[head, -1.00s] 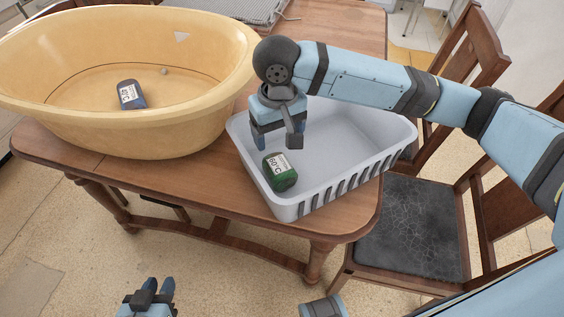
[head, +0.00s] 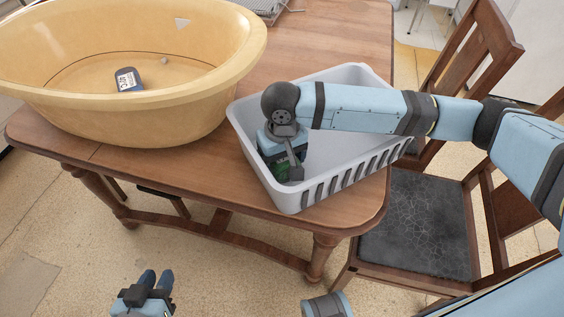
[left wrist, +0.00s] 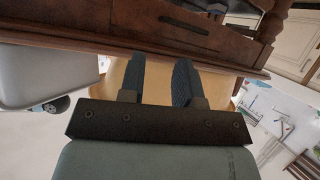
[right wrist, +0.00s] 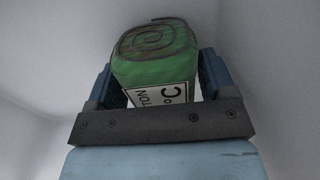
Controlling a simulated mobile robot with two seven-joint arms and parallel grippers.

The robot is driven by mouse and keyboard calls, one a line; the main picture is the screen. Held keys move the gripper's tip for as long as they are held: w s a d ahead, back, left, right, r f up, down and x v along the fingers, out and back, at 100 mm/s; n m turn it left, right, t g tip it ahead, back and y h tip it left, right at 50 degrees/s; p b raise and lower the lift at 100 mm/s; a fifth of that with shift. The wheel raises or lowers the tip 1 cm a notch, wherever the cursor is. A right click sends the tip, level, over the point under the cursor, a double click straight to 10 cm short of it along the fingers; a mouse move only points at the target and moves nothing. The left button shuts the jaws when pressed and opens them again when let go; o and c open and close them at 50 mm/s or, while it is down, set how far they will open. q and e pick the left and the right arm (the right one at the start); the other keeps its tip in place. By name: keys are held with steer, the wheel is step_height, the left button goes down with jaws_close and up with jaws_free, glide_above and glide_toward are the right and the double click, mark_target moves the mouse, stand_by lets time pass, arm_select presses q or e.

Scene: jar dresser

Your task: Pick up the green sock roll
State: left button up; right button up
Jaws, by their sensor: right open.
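The green sock roll (head: 282,173) is in the grey plastic basket (head: 350,165), near its front left corner. My right gripper (head: 280,164) is down in the basket over the roll and partly hides it. In the right wrist view the green roll (right wrist: 157,65), with a spiral end and a white label, lies between the two open fingers (right wrist: 155,88). Small gaps seem to show on both sides. My left gripper (head: 156,281) is low in the head view, away from the table, with its fingers apart and empty, as in the left wrist view (left wrist: 160,75).
A yellow tub (head: 190,105) with a dark blue labelled roll (head: 128,80) inside stands left of the basket on the wooden table (head: 205,180). The basket walls surround my right gripper closely. A wooden chair (head: 415,230) stands to the right.

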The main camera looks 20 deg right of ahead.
steer(key=c, duration=0.7)
steer(key=shift+r, duration=0.1)
steer(key=shift+r, duration=0.15)
